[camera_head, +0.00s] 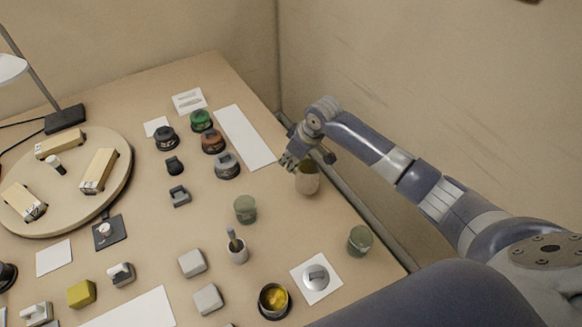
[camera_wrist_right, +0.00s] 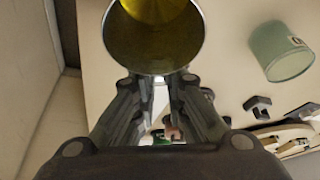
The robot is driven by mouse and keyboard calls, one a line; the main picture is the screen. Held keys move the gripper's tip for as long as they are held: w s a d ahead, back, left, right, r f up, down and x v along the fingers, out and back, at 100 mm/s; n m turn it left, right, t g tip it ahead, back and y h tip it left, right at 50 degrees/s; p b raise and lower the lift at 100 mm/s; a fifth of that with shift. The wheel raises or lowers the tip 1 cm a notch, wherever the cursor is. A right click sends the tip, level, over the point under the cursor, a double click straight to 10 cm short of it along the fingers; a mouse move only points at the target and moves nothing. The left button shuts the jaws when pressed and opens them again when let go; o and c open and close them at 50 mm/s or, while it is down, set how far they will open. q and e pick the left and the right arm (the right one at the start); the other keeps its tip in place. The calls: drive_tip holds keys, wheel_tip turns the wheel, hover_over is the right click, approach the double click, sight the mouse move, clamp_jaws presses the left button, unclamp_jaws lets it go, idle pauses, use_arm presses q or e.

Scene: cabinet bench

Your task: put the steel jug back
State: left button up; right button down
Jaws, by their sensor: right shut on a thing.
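My right gripper (camera_head: 290,161) is shut on the steel jug (camera_head: 307,183), near the right edge of the bench. In the right wrist view the jug's round metallic rim (camera_wrist_right: 154,73) lies just ahead of the fingers (camera_wrist_right: 153,82), with yellow showing inside it. In the head view the jug looks pale, with a dark yellowish opening, and seems roughly upright. I cannot tell whether its base touches the bench. My left gripper is not in view.
Green-grey jars (camera_head: 245,209) and (camera_head: 360,240) stand near the jug. A bare white strip (camera_head: 245,137) lies behind left. A white card (camera_head: 326,290) with a grey round piece and a pot (camera_head: 273,301) with yellow contents are in front. The wall rises close to the right.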

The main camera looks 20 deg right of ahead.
drive_tip(key=shift+f, duration=1.7)
drive_tip(key=c, duration=1.6)
unclamp_jaws()
drive_tip(key=shift+s+f, duration=0.1)
drive_tip(key=shift+f, duration=0.05)
drive_tip(key=shift+c, duration=0.2)
drive_tip(key=shift+s+d+r, duration=0.1)
drive_tip(key=shift+d+r, duration=0.05)
drive_tip(key=shift+r, duration=0.45)
drive_tip(key=v, duration=1.1)
